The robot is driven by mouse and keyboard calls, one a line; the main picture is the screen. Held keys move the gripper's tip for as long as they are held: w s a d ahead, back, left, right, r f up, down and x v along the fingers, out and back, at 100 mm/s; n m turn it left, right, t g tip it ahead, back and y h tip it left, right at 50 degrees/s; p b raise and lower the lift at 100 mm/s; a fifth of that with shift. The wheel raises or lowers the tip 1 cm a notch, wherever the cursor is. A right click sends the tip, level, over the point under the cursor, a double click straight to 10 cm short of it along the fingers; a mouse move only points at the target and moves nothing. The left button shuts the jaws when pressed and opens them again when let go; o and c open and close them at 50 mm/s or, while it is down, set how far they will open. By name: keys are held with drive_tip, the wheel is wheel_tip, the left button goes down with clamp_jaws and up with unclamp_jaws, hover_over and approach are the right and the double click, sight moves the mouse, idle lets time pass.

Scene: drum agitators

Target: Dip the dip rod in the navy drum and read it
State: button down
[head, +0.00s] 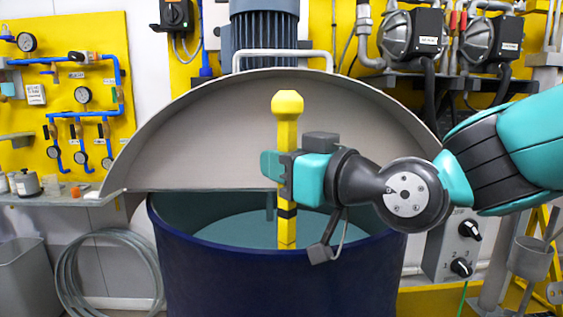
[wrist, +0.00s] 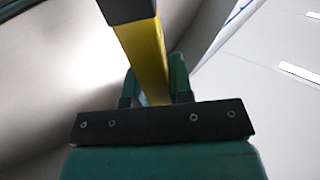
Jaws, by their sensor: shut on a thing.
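The navy drum (head: 277,280) stands in the centre of the head view, with liquid (head: 240,228) showing inside. Its grey half lid (head: 200,140) is raised behind the opening. The yellow dip rod (head: 287,135) stands upright over the opening, with a knob on top and black bands lower down. Its lower end reaches down in front of the liquid; I cannot tell whether it touches it. My gripper (head: 285,166) is shut on the rod's middle, coming from the right. In the wrist view, the rod (wrist: 146,55) runs up between the fingers (wrist: 155,88), a dark band at its upper end.
A grey motor (head: 264,35) and a white bar rise behind the lid. A coiled hose (head: 105,270) and a grey bin (head: 22,270) are at left. A control box with knobs (head: 460,245) is right of the drum. Gauges and blue pipes line the left wall.

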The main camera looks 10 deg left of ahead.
drive_tip(key=shift+f+b, duration=0.15)
drive_tip(key=shift+b, duration=0.15)
drive_tip(key=shift+s+d+f+b, duration=0.1)
drive_tip(key=shift+d+f+b, duration=0.05)
drive_tip(key=shift+f+b, duration=0.5)
drive_tip(key=shift+r+b, duration=0.25)
drive_tip(key=shift+b, duration=0.05)
idle(0.6)
drive_tip(key=shift+f, duration=0.1)
